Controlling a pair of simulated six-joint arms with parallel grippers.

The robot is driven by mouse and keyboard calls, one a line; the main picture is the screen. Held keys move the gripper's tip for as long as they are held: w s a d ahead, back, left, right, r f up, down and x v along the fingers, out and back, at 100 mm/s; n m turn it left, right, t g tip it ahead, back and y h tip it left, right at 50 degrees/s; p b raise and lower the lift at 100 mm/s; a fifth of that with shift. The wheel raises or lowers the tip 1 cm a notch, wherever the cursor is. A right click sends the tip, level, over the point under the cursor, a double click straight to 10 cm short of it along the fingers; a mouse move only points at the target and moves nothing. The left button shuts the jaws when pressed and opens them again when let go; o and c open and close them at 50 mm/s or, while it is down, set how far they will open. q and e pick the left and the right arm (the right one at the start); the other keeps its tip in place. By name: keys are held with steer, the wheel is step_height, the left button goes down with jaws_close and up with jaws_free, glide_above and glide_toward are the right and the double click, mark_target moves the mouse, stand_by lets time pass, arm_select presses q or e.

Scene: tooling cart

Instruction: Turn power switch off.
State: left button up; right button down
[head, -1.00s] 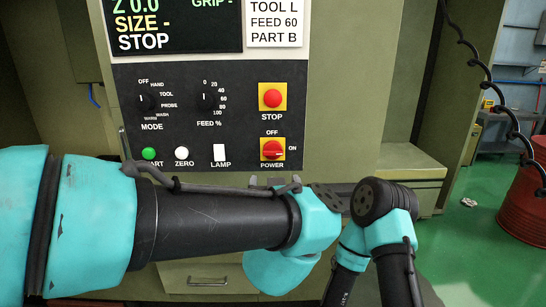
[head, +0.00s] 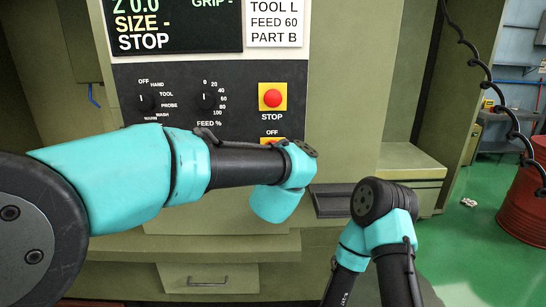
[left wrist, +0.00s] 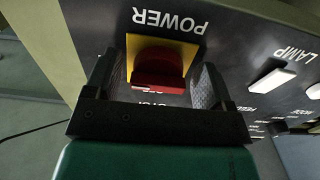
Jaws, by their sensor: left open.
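The power switch is a red knob (left wrist: 158,72) on a yellow plate (left wrist: 133,45). In the left wrist view it appears upside down, below the inverted POWER label. My left gripper (left wrist: 156,80) is open, with one finger on each side of the knob. I cannot tell whether either finger touches it, nor which way the knob points. In the head view my left arm covers most of the switch; only the top edge of its yellow plate (head: 269,141) and the OFF label show. The left fingers are hidden there. Part of my right arm shows, but its gripper does not.
Above the power switch is a red STOP button (head: 272,97) on yellow. The MODE dial (head: 144,101) and FEED dial (head: 207,101) are to the left. The white LAMP switch (left wrist: 272,82) is beside the power switch. A grey tray (head: 335,203) sits below the panel.

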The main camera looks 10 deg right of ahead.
arm_select(q)
steer(key=c, duration=0.8)
